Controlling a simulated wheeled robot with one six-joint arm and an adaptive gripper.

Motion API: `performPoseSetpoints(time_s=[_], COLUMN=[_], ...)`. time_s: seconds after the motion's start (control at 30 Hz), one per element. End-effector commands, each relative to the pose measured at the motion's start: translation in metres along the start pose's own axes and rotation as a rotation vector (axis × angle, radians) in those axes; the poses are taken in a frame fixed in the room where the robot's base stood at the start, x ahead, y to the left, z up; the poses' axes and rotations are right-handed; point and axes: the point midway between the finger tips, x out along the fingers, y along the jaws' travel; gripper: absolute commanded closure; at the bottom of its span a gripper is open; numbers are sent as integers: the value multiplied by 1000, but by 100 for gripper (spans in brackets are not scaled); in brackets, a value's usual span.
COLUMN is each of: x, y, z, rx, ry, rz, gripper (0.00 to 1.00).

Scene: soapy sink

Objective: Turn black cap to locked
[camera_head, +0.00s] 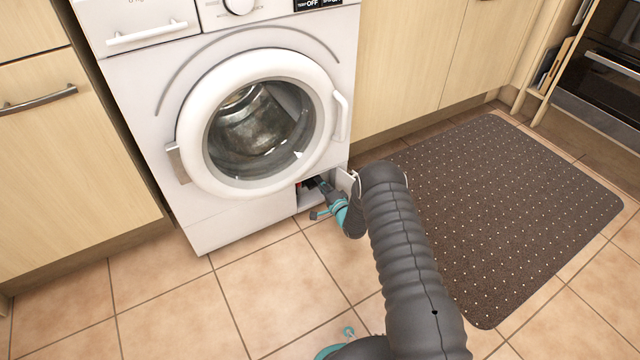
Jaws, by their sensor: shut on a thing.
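The white washing machine (160,150) stands against the cabinets with its round door (260,125) closed. At its lower right a small service opening (308,197) shows, with a little white flap (343,181) standing open beside it. My gripper (316,186) reaches into this opening from the front right, its teal and dark parts low near the floor. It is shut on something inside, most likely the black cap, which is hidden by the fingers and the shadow. A small red spot shows at the opening's left edge. The cap's turn position cannot be seen.
A dark dotted mat (500,200) lies on the tiled floor to the right. Wooden cabinets (405,65) stand beside the machine, and an oven (605,85) is at the far right. The tiles (170,305) at the front left are clear.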

Motion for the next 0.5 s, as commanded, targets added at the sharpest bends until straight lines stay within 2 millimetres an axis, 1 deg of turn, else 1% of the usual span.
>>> performPoseSetpoints(time_s=[0.2,0.5], x=[0,0], y=[2,3], z=[0,0], rx=[105,164], ry=[1,1], rz=[0,0], gripper=[100,100])
